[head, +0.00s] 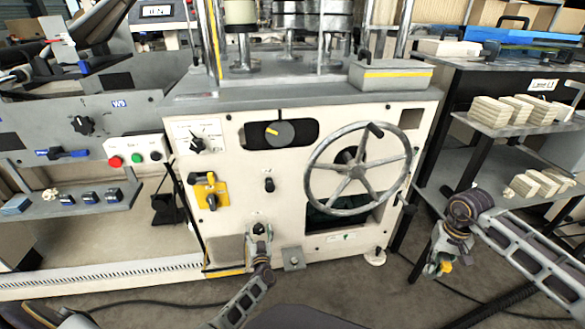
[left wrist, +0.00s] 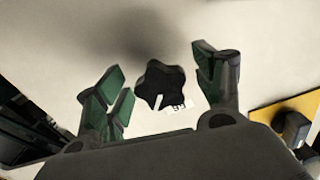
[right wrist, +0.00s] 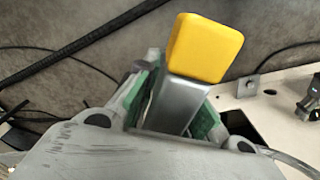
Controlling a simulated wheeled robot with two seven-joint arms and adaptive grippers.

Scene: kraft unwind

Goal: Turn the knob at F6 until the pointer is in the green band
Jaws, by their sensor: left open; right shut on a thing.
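The black star knob (left wrist: 160,84) stands on the cream panel, with a small white label (left wrist: 181,106) that seems to read F6 upside down. My left gripper (left wrist: 165,88) is open, its green-padded fingers on either side of the knob with gaps. In the head view the left gripper (head: 259,236) is low at the panel front and mostly hides the knob. Above is a dark window with a round grey dial (head: 280,132) and yellow pointer; I cannot make out a green band. My right gripper (head: 442,262) is shut on a grey bar with a yellow end (right wrist: 205,48), right of the machine.
A large handwheel (head: 357,172) projects from the panel right of the left gripper. A yellow plate with a valve (head: 210,191) is to the left. A shelf with stacked blocks (head: 490,112) stands at the right. Cables lie on the floor.

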